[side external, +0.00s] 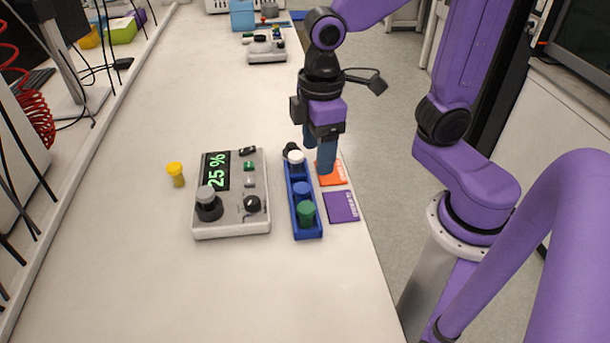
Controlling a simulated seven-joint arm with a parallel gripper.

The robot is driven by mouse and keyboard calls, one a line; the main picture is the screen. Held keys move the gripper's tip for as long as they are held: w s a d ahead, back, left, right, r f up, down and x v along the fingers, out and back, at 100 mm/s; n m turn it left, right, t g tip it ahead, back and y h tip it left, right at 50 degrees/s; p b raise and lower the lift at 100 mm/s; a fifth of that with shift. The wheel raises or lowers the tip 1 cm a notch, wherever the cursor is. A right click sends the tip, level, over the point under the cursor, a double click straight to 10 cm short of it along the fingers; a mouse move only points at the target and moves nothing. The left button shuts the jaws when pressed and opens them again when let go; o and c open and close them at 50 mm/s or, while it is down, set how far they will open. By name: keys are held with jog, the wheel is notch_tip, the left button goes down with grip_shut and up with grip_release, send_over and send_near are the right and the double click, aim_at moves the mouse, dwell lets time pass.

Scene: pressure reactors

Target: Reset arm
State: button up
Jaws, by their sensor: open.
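My gripper (320,165) is at the right edge of the bench, pointing down with blue fingers. It is open and looks empty. It is over the orange card (335,178), just right of the far end of the blue rack (306,233). The rack holds a white-capped vial (295,157), a blue-capped one (301,188) and a green-capped one (306,211). A black round part (291,148) shows at its far end. The pressure reactor (232,222) reads 25 %. A grey-capped piece (207,195) stands in its black holder. A yellow-capped vial (176,174) stands on the bench left of the reactor.
A purple card (342,206) lies right of the rack by the bench edge. Another device (266,50) and a light-blue box (242,15) stand farther back. Cables and a red coiled hose (38,110) line the left side. The near bench (200,295) is clear.

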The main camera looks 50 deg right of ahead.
jog(key=s+d+f+n, duration=0.1)
jog(key=s+d+f, duration=0.1)
jog(key=s+d, duration=0.4)
jog(key=s, duration=0.4)
jog(key=shift+s+n, duration=0.35)
jog(key=shift+n, duration=0.05)
